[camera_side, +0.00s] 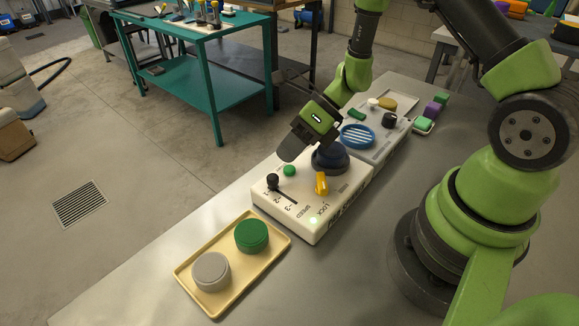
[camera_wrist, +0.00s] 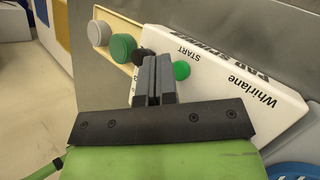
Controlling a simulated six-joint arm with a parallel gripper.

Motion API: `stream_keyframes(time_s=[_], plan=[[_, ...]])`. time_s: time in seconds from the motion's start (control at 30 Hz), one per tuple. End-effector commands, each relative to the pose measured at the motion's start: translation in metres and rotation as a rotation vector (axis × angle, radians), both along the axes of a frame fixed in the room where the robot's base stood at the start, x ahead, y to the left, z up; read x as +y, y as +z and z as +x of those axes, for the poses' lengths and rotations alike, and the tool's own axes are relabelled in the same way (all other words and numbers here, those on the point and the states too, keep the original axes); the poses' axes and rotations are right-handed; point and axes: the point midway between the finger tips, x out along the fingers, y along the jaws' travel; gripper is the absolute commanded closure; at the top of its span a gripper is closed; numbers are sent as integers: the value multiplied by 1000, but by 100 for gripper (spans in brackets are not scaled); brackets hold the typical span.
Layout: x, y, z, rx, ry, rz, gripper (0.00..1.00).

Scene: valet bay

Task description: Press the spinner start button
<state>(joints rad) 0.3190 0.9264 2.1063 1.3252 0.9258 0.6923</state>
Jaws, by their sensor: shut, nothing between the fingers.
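The spinner is a white box (camera_side: 310,227) with black lettering on a metal bench. Its green start button (camera_side: 289,171) is on the far part of the top, and also shows beside the word START in the wrist view (camera_wrist: 181,70). My gripper (camera_side: 286,153) is shut and empty, its tips close above the button in the side view. In the wrist view the shut fingers (camera_wrist: 154,60) are just left of the button, which stays visible. I cannot tell the exact gap, but no contact shows.
On the spinner are a black speed lever (camera_side: 272,181), a yellow lock knob (camera_side: 321,184), a lit lamp (camera_side: 313,220) and a dark blue round pad (camera_side: 330,157) beside my gripper. A tan tray (camera_side: 234,291) with grey and green discs lies in front. Another panel (camera_side: 385,143) stands behind.

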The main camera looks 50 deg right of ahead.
Motion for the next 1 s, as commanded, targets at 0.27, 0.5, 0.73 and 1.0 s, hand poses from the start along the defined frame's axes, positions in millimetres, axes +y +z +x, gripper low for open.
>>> stream_keyframes(time_s=[0.27, 0.5, 0.73, 1.0], plan=[[0, 1, 0, 0, 0, 0, 100], [0, 22, 0, -3, 0, -1, 100], [0, 44, 0, -4, 1, -1, 100], [0, 50, 0, 1, 0, 1, 100]])
